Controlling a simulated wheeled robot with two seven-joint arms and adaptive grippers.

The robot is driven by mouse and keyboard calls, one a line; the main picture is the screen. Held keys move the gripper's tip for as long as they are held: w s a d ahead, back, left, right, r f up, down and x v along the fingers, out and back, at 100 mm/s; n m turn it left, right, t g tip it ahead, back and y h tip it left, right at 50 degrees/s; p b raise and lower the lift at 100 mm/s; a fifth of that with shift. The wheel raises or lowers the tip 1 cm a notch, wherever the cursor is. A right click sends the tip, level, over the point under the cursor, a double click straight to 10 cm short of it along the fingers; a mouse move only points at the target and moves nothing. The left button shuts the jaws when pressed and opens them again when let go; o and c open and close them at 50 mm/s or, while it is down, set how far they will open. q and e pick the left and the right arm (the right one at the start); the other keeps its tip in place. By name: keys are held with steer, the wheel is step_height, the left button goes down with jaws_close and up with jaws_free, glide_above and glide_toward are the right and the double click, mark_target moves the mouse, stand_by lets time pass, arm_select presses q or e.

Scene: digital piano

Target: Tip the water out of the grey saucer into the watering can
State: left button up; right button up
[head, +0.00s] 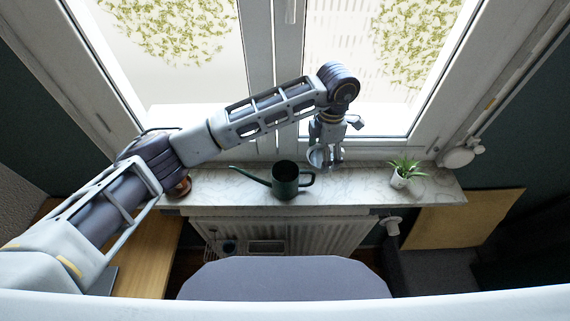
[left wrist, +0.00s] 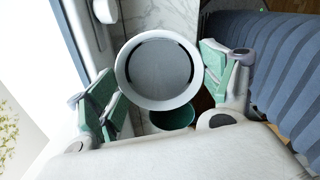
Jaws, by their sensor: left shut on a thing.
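The grey saucer (head: 315,158) is gripped by my left gripper (head: 327,160) over the windowsill, just right of and behind the watering can. In the left wrist view the saucer (left wrist: 160,74) shows as a full round with a pale rim between the two green-padded fingers. Dark arcs show inside it; I cannot tell whether they are water. The dark green watering can (head: 285,182) stands upright on the sill, spout to the left. Its open top (left wrist: 172,118) is partly hidden by the saucer in the left wrist view. My right gripper is out of view.
A small potted plant (head: 398,180) stands on the right of the marble sill (head: 345,186). A copper-coloured pot (head: 183,187) is at its left end, partly behind my arm. Window frames rise behind; a radiator (head: 300,233) is below. The sill between saucer and plant is clear.

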arm_select(q)
steer(key=shift+n, duration=0.3)
steer(key=shift+a+r+h, duration=0.15)
steer(key=shift+a+h, duration=0.25)
steer(key=shift+a, duration=0.15)
steer(key=shift+s+a+r, duration=0.1)
steer(key=shift+r, duration=0.05)
steer(key=shift+c, duration=0.7)
steer(key=shift+a+h, duration=0.2)
steer(key=shift+h, duration=0.1)
steer(key=shift+a+r+m, duration=0.1)
steer(key=shift+a+m, duration=0.05)
steer(key=shift+m, duration=0.25)
steer(key=shift+h, duration=0.3)
steer(key=shift+a+r, duration=0.1)
steer(key=shift+a, duration=0.3)
steer(key=shift+s+h, duration=0.1)
steer(key=shift+h, duration=0.2)
